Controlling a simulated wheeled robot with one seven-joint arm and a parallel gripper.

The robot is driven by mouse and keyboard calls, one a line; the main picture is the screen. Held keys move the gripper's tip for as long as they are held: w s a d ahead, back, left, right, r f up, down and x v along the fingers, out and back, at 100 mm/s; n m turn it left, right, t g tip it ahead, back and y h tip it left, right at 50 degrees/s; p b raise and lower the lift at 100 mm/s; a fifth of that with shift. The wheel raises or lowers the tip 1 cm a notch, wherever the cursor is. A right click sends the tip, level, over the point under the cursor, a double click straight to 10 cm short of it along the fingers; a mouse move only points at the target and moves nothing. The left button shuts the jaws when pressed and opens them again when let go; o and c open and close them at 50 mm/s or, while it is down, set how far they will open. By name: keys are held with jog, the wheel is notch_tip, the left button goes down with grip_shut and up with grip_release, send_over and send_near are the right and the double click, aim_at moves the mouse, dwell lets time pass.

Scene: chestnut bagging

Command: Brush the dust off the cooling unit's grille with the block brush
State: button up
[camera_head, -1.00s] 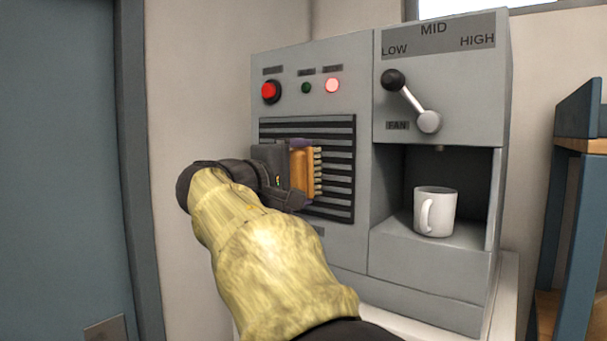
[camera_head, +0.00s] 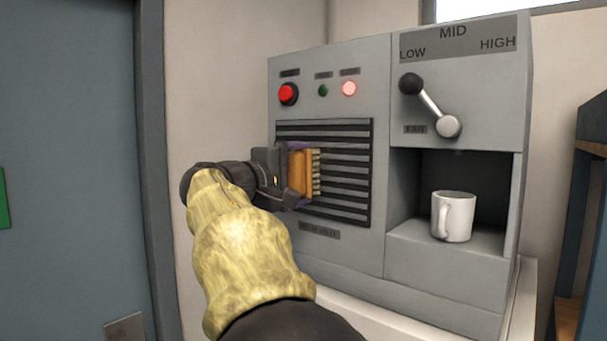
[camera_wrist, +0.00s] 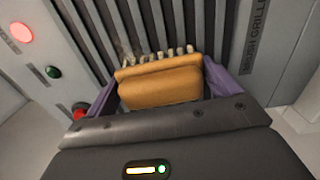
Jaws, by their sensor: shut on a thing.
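The cooling unit is a grey cabinet (camera_head: 330,250) with a dark slatted grille (camera_head: 345,175) on its left front face. My gripper (camera_head: 290,172) is shut on the block brush (camera_head: 299,173), which has an orange-brown wooden block and a row of pale bristles. The bristles point at the grille, over its left part. In the wrist view the brush (camera_wrist: 160,82) sits between two purple fingertips, its bristles at the slats (camera_wrist: 195,25). A small greyish patch shows by the bristles' left end there; I cannot tell whether it is dust. Bristle contact is unclear.
Above the grille are a red button (camera_head: 288,93), a green lamp (camera_head: 323,90) and a lit pink-red lamp (camera_head: 349,88). A fan lever (camera_head: 431,105) is at upper right. A white mug (camera_head: 453,216) stands in the recess below. A blue-framed shelf (camera_head: 585,200) is at far right.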

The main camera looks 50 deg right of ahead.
jog(key=shift+w+a, duration=0.1)
jog(key=shift+w, duration=1.15)
jog(key=shift+w+a+p, duration=0.1)
jog(key=shift+w+p, duration=0.75)
jog(key=shift+w, duration=1.05)
jog(key=shift+r+p, duration=0.4)
jog(key=shift+r, duration=0.35)
